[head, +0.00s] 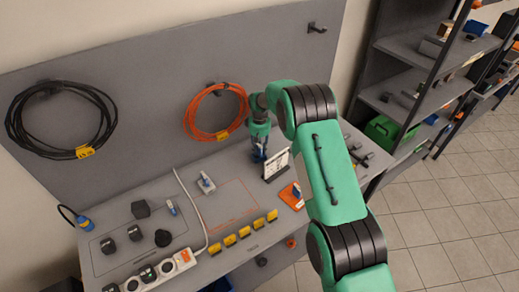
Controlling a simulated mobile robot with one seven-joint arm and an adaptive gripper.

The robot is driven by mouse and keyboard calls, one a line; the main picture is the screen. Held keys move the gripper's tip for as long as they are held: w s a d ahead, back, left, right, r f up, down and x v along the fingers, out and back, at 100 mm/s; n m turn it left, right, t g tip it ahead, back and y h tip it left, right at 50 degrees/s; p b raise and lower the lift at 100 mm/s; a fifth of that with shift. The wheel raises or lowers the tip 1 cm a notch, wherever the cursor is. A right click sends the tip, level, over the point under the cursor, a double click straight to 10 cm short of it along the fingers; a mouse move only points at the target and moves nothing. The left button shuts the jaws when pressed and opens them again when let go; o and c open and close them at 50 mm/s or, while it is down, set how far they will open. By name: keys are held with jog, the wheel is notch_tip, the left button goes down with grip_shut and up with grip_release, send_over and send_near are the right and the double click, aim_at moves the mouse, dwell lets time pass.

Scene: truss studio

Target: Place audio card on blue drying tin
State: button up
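My gripper (259,151) points down over the grey workbench (155,192), left of a white upright card with dark markings (276,166). The fingers are small and dark, so I cannot tell whether they are open or hold anything. Something blue shows at the gripper, but I cannot tell if it is part of it. I cannot pick out the audio card or the blue drying tin for certain. Small blue-and-white items lie on the bench, one on a pale pad (206,184) and one farther left (171,208).
Yellow-labelled holders (230,240) line the front edge. A white power strip (160,274), its cable, dark blocks (141,209) and a blue plug (85,223) occupy the left. Orange (215,112) and black cable coils (60,120) hang behind. The orange-outlined area (232,207) is mostly clear.

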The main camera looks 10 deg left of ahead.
jog(key=shift+o, duration=0.2)
jog(key=shift+r, duration=0.1)
notch_tip(320, 180, up, 12)
jog(key=shift+r, duration=0.1)
dwell(0.7)
dwell(0.5)
